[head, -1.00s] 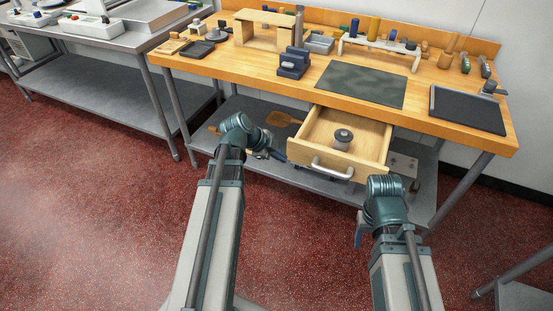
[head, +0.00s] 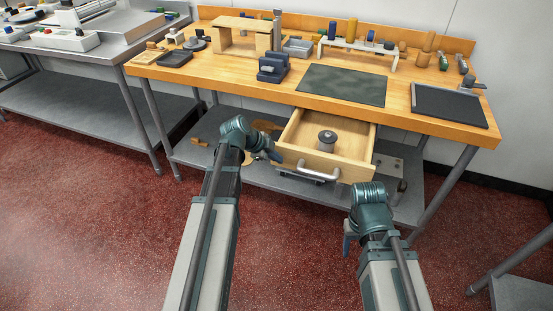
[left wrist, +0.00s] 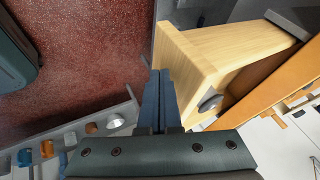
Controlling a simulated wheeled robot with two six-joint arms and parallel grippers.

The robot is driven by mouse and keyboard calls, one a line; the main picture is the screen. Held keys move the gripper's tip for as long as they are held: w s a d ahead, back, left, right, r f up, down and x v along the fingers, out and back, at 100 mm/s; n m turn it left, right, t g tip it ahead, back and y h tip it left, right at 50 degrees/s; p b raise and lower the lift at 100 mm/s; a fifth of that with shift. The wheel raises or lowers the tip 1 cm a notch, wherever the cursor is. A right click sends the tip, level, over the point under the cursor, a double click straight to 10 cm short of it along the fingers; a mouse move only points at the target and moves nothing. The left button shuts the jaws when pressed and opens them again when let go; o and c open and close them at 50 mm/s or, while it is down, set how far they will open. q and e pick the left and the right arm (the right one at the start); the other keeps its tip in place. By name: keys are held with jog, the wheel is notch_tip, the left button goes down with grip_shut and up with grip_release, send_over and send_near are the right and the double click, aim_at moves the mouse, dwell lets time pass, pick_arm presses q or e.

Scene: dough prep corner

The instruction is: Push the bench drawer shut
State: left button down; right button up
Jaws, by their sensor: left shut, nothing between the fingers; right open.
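The bench drawer (head: 296,158), pale wood with a silver bar handle (head: 318,171), stands pulled out from under the bench top. A dark round spool-like thing (head: 327,139) is inside it. My left gripper (head: 273,156) is shut and empty beside the left end of the drawer front; I cannot tell whether it touches. In the left wrist view its closed blue fingers (left wrist: 160,88) point up the picture next to the pale wooden drawer (left wrist: 195,60). My right gripper (head: 347,238) is open and empty, low in front of the drawer and to its right.
The wooden bench top (head: 240,85) holds a dark mat (head: 343,85), a black tray (head: 447,104), a blue block holder (head: 273,68) and small racks. A metal shelf (head: 260,178) with loose items lies below. Red floor (head: 100,240) in front is clear.

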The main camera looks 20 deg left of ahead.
aim_at(295, 114)
pick_arm(q)
jog(key=w, duration=2.3)
jog(key=shift+w, duration=0.4)
jog(key=shift+w+r, duration=0.1)
jog(key=shift+w, duration=0.15)
